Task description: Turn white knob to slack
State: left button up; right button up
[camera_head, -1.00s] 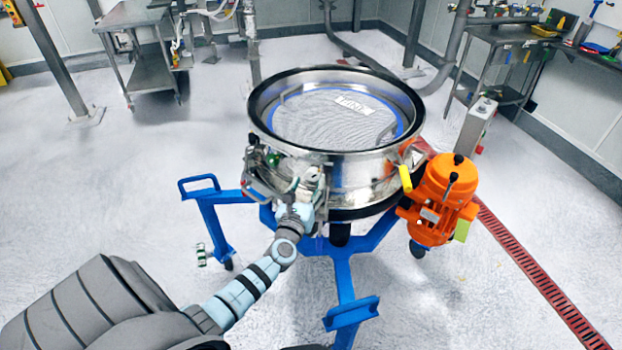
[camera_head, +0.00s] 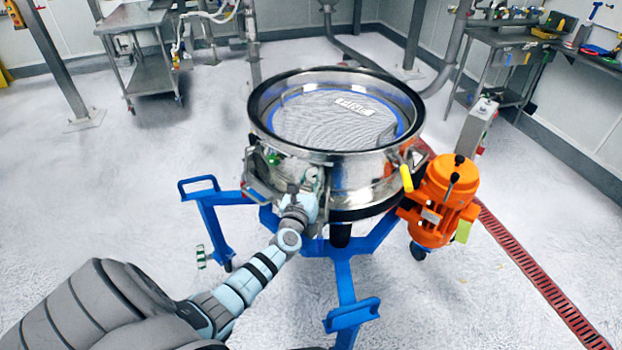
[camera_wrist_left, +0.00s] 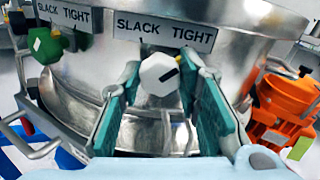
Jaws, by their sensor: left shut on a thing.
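The white knob (camera_wrist_left: 160,75) is a faceted cap with a black mark, on the side of the steel sifter (camera_head: 352,182). A label reading SLACK on the left and TIGHT on the right (camera_wrist_left: 166,31) is fixed above it. The black mark slants up to the right. My left gripper (camera_wrist_left: 157,95) has its two teal fingers on either side of the white knob and is shut on it. In the head view my left gripper (camera_head: 305,192) is at the sifter's front left and largely hides the knob. My right gripper is not in view.
A green knob (camera_wrist_left: 46,45) with its own SLACK TIGHT label is left of the white one. An orange motor (camera_head: 441,200) is on the sifter's right. The blue stand (camera_head: 345,280) is below. Open floor (camera_head: 120,190) lies to the left.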

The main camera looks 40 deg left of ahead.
pick_arm(q)
jog(key=shift+f, duration=0.1)
jog(key=n+b, duration=0.2)
jog(key=n, duration=0.2)
jog(key=shift+f+n+b, duration=0.1)
jog(key=shift+n+b, duration=0.2)
jog(key=shift+n, duration=0.1)
jog(key=n+b, duration=0.2)
jog(key=n, duration=0.2)
jog(key=shift+a+n, duration=0.1)
jog(key=shift+n, duration=0.2)
jog(key=n+b, duration=0.2)
jog(key=n, duration=0.2)
jog(key=shift+n, duration=0.3)
jog(key=shift+n+b, duration=1.15)
jog(key=shift+n, duration=0.75)
jog(key=o, duration=1.1)
jog(key=shift+o, duration=0.2)
